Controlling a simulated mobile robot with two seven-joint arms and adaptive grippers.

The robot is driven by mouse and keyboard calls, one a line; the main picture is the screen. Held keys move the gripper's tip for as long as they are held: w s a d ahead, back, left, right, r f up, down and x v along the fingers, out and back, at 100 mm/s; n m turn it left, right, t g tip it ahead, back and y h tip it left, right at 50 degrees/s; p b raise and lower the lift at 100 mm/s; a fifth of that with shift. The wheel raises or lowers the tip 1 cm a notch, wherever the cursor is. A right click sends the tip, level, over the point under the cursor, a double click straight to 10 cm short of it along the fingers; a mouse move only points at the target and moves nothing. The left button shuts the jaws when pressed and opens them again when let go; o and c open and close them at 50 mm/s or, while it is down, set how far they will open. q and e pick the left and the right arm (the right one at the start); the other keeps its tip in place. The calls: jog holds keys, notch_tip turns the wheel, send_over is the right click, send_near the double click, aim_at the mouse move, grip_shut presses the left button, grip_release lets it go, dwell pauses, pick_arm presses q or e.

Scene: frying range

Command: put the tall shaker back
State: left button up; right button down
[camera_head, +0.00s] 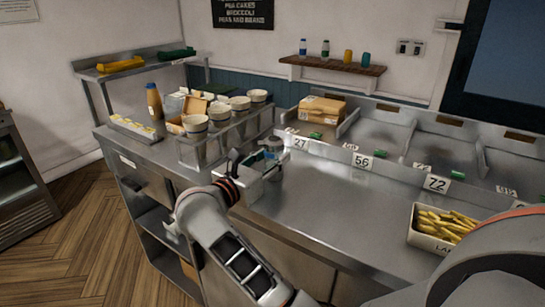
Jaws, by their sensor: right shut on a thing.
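A tall yellow-brown bottle (153,101) stands upright on the left counter, apart from the gripper. Several small shakers or bottles stand on the wall shelf: a blue-and-white one (303,48), a dark-and-white one (325,51), a yellow one (348,58) and a blue one (366,60). I cannot tell which is the tall shaker. My left gripper is out of view.
The wooden wall shelf (333,65) is at the back. Several cups (195,124) stand in a metal rack on the left counter. A tub of fries (434,241) is at right. The steel counter (330,205) between is clear.

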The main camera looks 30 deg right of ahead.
jog(key=shift+f, duration=0.1)
jog(key=c, duration=1.5)
grip_release()
jog(key=shift+o, duration=0.2)
